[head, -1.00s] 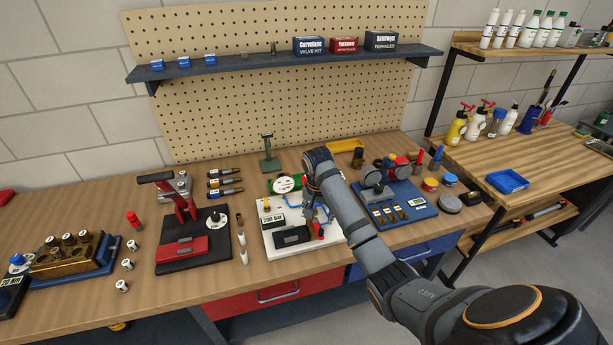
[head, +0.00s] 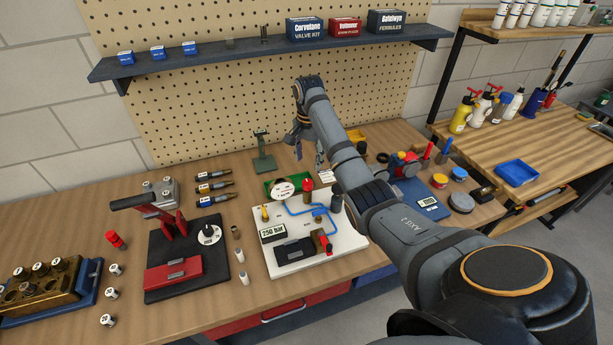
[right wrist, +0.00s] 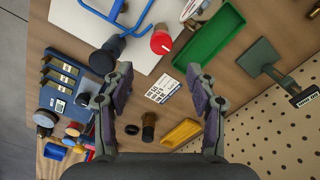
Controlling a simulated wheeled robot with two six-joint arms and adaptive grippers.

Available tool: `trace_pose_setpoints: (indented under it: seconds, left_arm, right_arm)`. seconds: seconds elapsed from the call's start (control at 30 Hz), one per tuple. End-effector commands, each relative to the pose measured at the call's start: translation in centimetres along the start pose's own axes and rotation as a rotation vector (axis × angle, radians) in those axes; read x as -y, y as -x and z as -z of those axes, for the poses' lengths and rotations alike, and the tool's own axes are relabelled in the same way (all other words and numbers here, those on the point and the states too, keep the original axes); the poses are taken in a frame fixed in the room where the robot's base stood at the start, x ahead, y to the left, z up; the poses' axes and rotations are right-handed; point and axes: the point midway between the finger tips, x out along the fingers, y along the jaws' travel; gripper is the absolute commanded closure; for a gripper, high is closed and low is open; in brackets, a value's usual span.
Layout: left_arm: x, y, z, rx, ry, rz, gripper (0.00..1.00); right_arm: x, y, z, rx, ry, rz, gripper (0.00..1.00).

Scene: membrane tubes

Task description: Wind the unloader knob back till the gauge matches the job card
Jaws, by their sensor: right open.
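The white pump board (head: 345,242) stands on the bench with blue piping on it. A red knob (head: 308,185), probably the unloader knob, stands at its back edge; it also shows in the right wrist view (right wrist: 161,42) with a white mark. The round gauge (head: 283,188) is just left of it; its needle is too small to read. A plate on the board reads "250 bar" (head: 272,232). A white printed card (right wrist: 162,88), perhaps the job card, lies behind the board. My right gripper (head: 309,150) is open and empty above the card, apart from the knob. My left gripper is out of view.
A green tray (right wrist: 209,38) and green stand (head: 263,155) are behind the board. A yellow tray (right wrist: 182,133) and dark brown cylinder (right wrist: 148,125) are nearby. A dark upright cylinder (right wrist: 108,55) stands beside the knob. The shelf (head: 260,55) and pegboard close the back.

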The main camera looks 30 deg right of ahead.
Motion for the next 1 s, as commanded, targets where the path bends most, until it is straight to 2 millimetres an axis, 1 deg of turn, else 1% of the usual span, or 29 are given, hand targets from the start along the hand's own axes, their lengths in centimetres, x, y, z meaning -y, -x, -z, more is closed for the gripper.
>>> trace_pose_setpoints:
  seconds: [0.03, 0.1, 0.2, 0.27, 0.37, 0.4, 0.5, 0.57, 0.63, 0.83, 1.0]
  left_arm:
    - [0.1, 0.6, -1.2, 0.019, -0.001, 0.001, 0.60]
    - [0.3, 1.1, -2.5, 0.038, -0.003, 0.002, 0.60]
    - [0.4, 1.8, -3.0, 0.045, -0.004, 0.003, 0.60]
    - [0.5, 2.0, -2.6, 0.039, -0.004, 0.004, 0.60]
    - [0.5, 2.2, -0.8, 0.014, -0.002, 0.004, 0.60]
    - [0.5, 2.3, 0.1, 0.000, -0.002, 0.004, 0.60]
    - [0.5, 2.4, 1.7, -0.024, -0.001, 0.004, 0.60]
    - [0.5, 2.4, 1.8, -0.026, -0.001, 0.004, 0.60]
    - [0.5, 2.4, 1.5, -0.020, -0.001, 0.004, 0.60]
    - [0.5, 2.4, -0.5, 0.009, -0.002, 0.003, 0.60]
    - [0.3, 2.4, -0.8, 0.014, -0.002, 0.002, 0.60]
  right_arm:
    - [-0.1, -0.6, -0.1, 0.002, 0.001, -0.004, 0.42]
    - [-0.1, -2.0, -0.1, 0.003, 0.001, -0.004, 0.42]
    - [-0.1, -4.2, -0.1, 0.003, 0.001, -0.005, 0.42]
    - [-0.1, -5.5, -0.1, 0.003, 0.000, -0.004, 0.42]
    - [-0.1, -7.4, -0.1, 0.002, 0.000, -0.003, 0.42]
    - [-0.1, -8.0, -0.1, 0.001, 0.000, -0.002, 0.42]
    - [-0.1, -9.0, -0.1, 0.000, 0.001, -0.001, 0.42]
    - [-0.1, -9.4, -0.1, 0.000, 0.001, -0.001, 0.42]
    - [0.0, -9.6, -0.1, -0.001, 0.002, 0.000, 0.42]
    - [0.0, -9.6, -0.1, -0.001, 0.002, 0.000, 0.42]
    - [0.0, -9.6, -0.1, -0.001, 0.002, 0.000, 0.65]
